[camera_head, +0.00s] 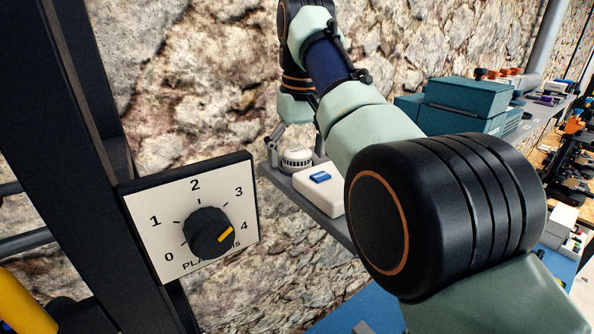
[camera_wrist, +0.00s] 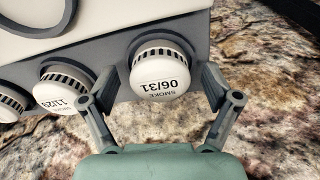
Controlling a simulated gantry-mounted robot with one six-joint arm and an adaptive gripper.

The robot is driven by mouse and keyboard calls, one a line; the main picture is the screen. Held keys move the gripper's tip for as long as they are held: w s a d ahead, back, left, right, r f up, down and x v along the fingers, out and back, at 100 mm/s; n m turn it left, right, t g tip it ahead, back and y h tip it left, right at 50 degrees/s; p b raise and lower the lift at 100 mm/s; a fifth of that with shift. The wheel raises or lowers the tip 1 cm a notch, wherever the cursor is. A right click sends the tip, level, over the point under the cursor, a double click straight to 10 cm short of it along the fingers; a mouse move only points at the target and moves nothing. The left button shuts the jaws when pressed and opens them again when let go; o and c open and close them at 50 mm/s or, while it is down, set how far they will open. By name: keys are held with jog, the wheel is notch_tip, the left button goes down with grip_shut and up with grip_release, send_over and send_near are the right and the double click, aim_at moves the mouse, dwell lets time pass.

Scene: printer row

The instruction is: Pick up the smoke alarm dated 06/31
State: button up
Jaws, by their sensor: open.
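The smoke alarm marked 06/31 (camera_wrist: 160,78) is a round white disc with a dark slotted rim, on a grey shelf in the wrist view. My gripper (camera_wrist: 159,90) is open, with one finger on each side of this alarm; I cannot tell whether they touch it. A second alarm (camera_wrist: 62,92), its date starting 11/2, sits to its left by the left finger. A third alarm (camera_wrist: 10,102) is cut off at the left edge. In the head view one white alarm (camera_head: 297,157) shows on the shelf by my gripper, which is mostly hidden; its date is unreadable.
A white box with a blue top part (camera_head: 318,184) stands on the shelf (camera_head: 338,224) close to the alarms. A teal machine (camera_head: 465,105) stands farther right. A rough stone wall (camera_head: 235,85) runs behind. A dial panel (camera_head: 175,225) is in the left foreground.

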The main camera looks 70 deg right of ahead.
jog(key=shift+r, duration=0.1)
jog(key=c, duration=1.3)
